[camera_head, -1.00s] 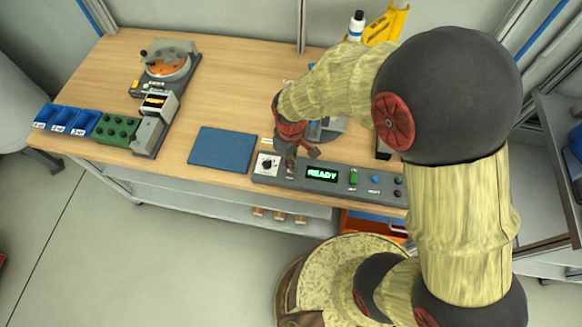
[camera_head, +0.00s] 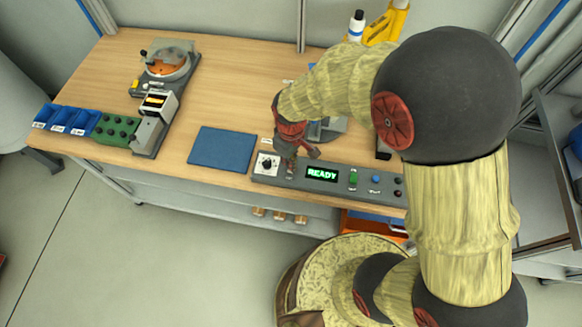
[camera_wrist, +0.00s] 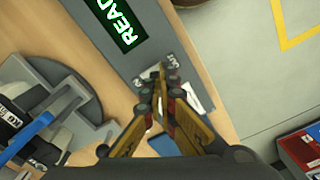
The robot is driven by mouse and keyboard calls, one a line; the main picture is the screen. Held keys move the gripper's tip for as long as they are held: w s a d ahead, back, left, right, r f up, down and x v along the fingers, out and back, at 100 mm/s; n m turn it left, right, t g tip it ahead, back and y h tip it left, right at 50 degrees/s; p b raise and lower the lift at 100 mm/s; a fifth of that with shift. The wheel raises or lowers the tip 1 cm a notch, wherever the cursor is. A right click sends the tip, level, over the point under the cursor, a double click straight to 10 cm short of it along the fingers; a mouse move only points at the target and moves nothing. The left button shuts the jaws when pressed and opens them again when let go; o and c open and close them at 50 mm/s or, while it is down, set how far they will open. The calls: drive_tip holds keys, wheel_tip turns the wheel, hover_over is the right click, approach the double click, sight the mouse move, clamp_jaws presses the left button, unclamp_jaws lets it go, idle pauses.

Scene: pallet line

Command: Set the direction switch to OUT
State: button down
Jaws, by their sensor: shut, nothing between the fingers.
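The grey control panel (camera_head: 330,186) lies along the front edge of the bench, with a green READY display (camera_head: 321,174) that also shows in the wrist view (camera_wrist: 118,20). The direction switch is beside the display. In the wrist view its small OUT label (camera_wrist: 173,60) shows on the panel, but my fingers mostly hide the switch, so I cannot tell its position. My gripper (camera_head: 290,172) is low over the panel, between the white-plated knob (camera_head: 267,164) and the display. In the wrist view my gripper (camera_wrist: 160,84) is shut and empty, its tips beside the label.
A blue mat (camera_head: 222,149) lies left of the panel. A green button (camera_head: 353,178) and a blue button (camera_head: 376,180) are on the panel's right. A round turntable device (camera_head: 168,66) and blue bins (camera_head: 66,121) stand further left. Bare wood lies behind the mat.

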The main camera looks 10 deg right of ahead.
drive_tip(key=shift+f+b, duration=0.55)
drive_tip(key=shift+f, duration=0.4)
idle(0.5)
drive_tip(key=shift+r+p, duration=2.7)
drive_tip(key=shift+r, duration=0.85)
